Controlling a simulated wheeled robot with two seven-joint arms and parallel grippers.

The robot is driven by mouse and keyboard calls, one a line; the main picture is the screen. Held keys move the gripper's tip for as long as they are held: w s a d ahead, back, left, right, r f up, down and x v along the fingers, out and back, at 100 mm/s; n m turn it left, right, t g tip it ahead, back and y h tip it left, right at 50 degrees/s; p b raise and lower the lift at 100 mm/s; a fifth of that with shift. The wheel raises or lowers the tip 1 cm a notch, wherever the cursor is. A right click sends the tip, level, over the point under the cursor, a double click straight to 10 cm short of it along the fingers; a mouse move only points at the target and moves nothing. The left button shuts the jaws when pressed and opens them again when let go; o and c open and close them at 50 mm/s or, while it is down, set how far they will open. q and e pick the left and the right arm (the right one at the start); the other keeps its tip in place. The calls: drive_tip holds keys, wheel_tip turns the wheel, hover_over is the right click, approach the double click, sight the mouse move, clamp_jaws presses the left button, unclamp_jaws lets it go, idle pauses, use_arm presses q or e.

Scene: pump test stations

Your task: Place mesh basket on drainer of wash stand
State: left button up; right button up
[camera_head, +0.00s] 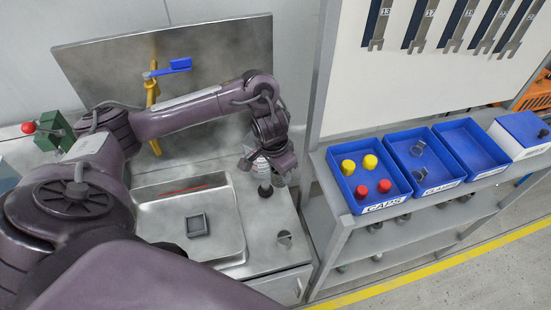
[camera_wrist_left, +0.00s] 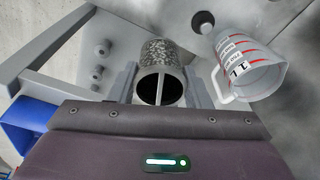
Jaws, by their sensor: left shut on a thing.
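My left gripper (camera_head: 279,174) hangs over the steel top to the right of the sink basin. In the left wrist view it is shut on the mesh basket (camera_wrist_left: 162,52), a grey speckled cylinder with a dark open mouth towards the camera. In the head view the gripper mostly hides the basket. The wash stand (camera_head: 235,268) has a sunken basin (camera_head: 237,225) and a flat steel strip on its right. I cannot tell which part is the drainer. My right gripper is not in view.
A clear jug with red marks (camera_wrist_left: 251,72) stands close beside the gripper, with a round black thing (camera_wrist_left: 203,21) near it. A small dark square tray (camera_head: 197,225) lies in the basin. A shelf on the right holds blue bins (camera_head: 424,182).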

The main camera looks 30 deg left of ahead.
use_arm(q)
drive_tip(key=shift+s+a+f, duration=0.1)
drive_tip(key=shift+a+f, duration=0.2)
drive_tip(key=shift+a, duration=0.1)
drive_tip(key=shift+a+f, duration=0.15)
drive_tip(key=shift+f, duration=0.2)
drive_tip(key=shift+f+b, duration=2.95)
drive_tip(key=shift+f, duration=6.8)
drive_tip(key=shift+f, duration=0.1)
drive_tip(key=o, duration=1.1)
